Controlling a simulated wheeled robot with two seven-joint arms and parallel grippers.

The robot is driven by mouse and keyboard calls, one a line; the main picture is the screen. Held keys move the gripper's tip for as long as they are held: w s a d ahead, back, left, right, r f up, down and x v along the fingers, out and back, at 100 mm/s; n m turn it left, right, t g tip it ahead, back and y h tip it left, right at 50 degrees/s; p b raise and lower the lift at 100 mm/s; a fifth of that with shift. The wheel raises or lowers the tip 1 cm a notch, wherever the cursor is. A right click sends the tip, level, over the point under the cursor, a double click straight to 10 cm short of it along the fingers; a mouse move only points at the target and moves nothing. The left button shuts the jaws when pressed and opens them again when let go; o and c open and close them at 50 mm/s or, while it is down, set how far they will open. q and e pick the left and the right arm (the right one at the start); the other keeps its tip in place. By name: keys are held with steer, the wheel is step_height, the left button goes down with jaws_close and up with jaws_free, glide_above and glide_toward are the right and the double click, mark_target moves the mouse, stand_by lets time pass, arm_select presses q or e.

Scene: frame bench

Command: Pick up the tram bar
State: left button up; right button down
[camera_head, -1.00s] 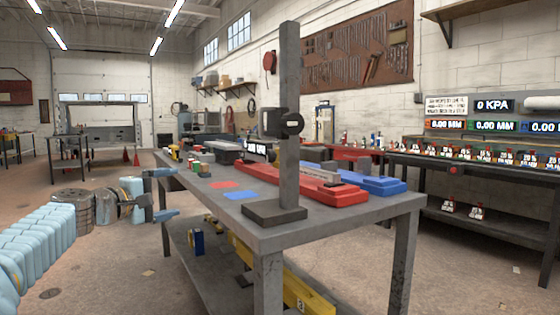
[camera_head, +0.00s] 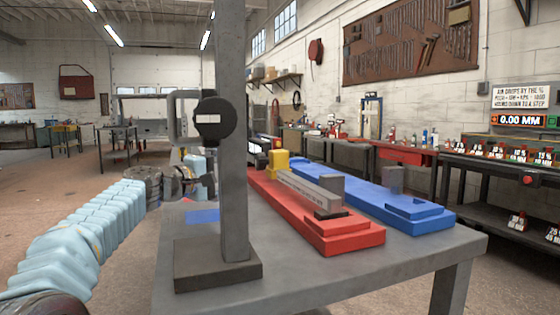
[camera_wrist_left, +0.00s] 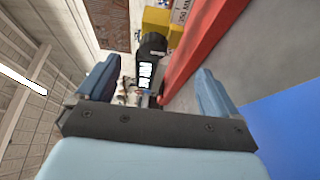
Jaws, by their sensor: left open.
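A long grey bar (camera_head: 305,188) with small lettering on its side lies along the red rail (camera_head: 338,234) on the bench; I cannot tell for certain that it is the tram bar. A grey block stands at its near end, and a yellow block (camera_head: 278,162) is near its far end. My left gripper (camera_head: 195,182) is left of the upright post, apart from the bar. In the left wrist view my left gripper (camera_wrist_left: 156,92) is open with nothing between its fingers. The red rail (camera_wrist_left: 200,52) shows there beyond the fingers. My right gripper is not in view.
A grey post (camera_head: 234,150) on a square base, with a black dial (camera_head: 214,118), stands close in front of me. A blue rail (camera_head: 378,196) lies right of the red one. The bench's front right (camera_head: 400,262) is bare.

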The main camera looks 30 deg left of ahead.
mark_target(258, 165)
arm_select(q)
steer(key=p+x, duration=0.1)
steer(key=x, duration=0.2)
steer(key=p+x, duration=0.2)
steer(key=x, duration=0.1)
steer(key=shift+w+d+r, duration=0.1)
steer(key=shift+w+r, duration=0.15)
steer(key=shift+w, duration=0.1)
steer(key=shift+w+d+f, duration=0.1)
steer(key=shift+w+d, duration=0.05)
steer(key=shift+w, duration=0.45)
steer(key=p+x, duration=0.3)
steer(key=x, duration=0.1)
steer(key=shift+w+f, duration=0.2)
steer(key=shift+w, duration=0.25)
steer(key=shift+f, duration=0.1)
steer(key=c, duration=1.6)
steer(key=shift+r, duration=0.25)
steer(key=shift+c, duration=0.3)
